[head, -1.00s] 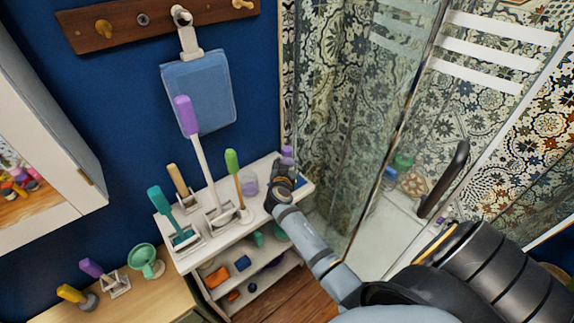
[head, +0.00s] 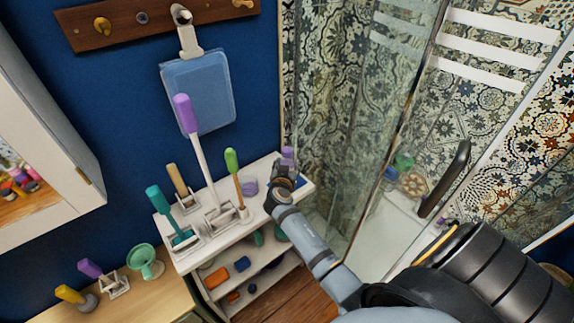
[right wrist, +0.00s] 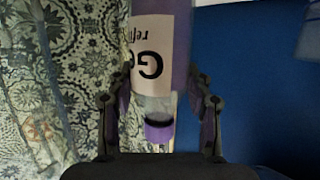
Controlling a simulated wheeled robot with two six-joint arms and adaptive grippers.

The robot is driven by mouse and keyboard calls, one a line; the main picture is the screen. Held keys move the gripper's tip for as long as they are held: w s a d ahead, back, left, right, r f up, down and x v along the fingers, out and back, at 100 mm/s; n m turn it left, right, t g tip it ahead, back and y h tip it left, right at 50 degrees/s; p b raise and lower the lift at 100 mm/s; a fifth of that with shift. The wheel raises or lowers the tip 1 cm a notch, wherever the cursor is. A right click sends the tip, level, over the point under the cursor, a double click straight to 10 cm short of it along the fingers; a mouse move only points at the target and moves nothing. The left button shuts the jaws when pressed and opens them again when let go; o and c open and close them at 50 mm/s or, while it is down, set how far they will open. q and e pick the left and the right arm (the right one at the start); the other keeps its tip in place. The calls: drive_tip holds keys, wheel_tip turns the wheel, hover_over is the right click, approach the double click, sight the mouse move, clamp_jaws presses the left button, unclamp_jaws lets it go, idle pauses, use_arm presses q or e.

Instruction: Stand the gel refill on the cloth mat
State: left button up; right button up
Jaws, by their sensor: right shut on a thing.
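The gel refill is a purple bottle with a pale label (right wrist: 160,45), its lettering upside down in the right wrist view. My right gripper (right wrist: 160,85) is shut on it, a finger on each side. In the head view the refill's purple top (head: 288,153) shows just above my right gripper (head: 284,178), at the right end of the white shelf. The gripper hides the rest of it. I cannot tell whether the refill touches the mat. My left gripper is not in view.
The glass shower panel (head: 385,165) stands close on the right.

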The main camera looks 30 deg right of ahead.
drive_tip(key=shift+f+b, duration=0.3)
drive_tip(key=shift+b, duration=0.05)
idle(0.3)
drive_tip(key=o, duration=1.4)
drive_tip(key=shift+o, duration=0.2)
drive_tip(key=shift+s+a, duration=0.1)
drive_tip(key=p+v, duration=0.1)
drive_tip(key=v, duration=0.6)
drive_tip(key=shift+s+a, duration=0.25)
idle(0.4)
drive_tip(key=shift+r, duration=0.15)
